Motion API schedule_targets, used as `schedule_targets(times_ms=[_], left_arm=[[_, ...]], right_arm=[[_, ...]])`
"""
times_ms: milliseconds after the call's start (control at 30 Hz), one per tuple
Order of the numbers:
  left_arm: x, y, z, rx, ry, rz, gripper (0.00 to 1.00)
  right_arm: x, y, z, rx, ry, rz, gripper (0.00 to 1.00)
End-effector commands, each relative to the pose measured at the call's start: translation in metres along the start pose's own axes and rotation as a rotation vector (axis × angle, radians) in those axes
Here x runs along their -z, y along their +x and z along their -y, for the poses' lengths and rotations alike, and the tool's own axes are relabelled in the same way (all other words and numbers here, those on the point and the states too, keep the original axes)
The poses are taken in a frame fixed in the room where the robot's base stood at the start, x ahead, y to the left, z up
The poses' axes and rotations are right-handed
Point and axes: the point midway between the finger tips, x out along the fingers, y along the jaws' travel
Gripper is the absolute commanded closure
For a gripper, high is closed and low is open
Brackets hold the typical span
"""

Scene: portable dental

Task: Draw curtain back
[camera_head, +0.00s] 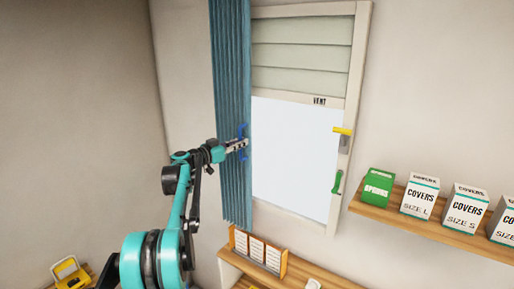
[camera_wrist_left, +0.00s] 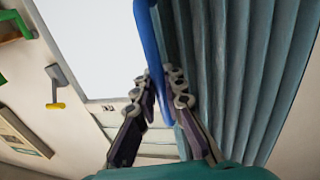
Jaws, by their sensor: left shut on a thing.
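The blue-grey pleated curtain (camera_head: 231,90) hangs bunched at the left side of the window (camera_head: 295,150). It also fills the right of the left wrist view (camera_wrist_left: 235,60). A blue handle (camera_head: 243,143) sits on the curtain's right edge. My left gripper (camera_head: 240,145) is at that handle. In the left wrist view the blue handle (camera_wrist_left: 149,50) passes between the two fingers of the left gripper (camera_wrist_left: 162,95), which is shut on it. My right gripper is not in view.
The window has a yellow-ended latch (camera_head: 342,131), a green handle (camera_head: 337,181) and a vent panel (camera_head: 300,55) above. A wall shelf (camera_head: 420,222) with boxes stands at right. A wooden card rack (camera_head: 258,252) stands on a lower shelf below the curtain.

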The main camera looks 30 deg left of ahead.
Motion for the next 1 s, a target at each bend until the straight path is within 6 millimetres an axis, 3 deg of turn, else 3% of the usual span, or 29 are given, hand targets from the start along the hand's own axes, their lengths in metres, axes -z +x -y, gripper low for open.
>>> schedule_targets(times_ms=[100,233,667,700,767,1000], left_arm=[[0.001,-0.003,0.018,0.002,-0.001,-0.001,1.00],[0.001,-0.005,0.027,0.001,-0.001,-0.001,1.00],[0.001,-0.006,0.031,0.000,-0.001,-0.001,1.00],[0.001,-0.006,0.031,0.000,-0.001,-0.001,0.85],[0.001,-0.006,0.031,0.000,-0.001,-0.001,0.69],[0.000,-0.006,0.030,0.000,0.000,0.000,0.68]], right_arm=[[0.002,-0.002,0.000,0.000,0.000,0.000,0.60],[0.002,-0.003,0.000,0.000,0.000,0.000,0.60],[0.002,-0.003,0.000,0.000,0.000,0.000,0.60],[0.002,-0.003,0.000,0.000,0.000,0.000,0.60],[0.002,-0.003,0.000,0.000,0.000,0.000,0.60],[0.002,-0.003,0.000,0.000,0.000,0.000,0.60]])
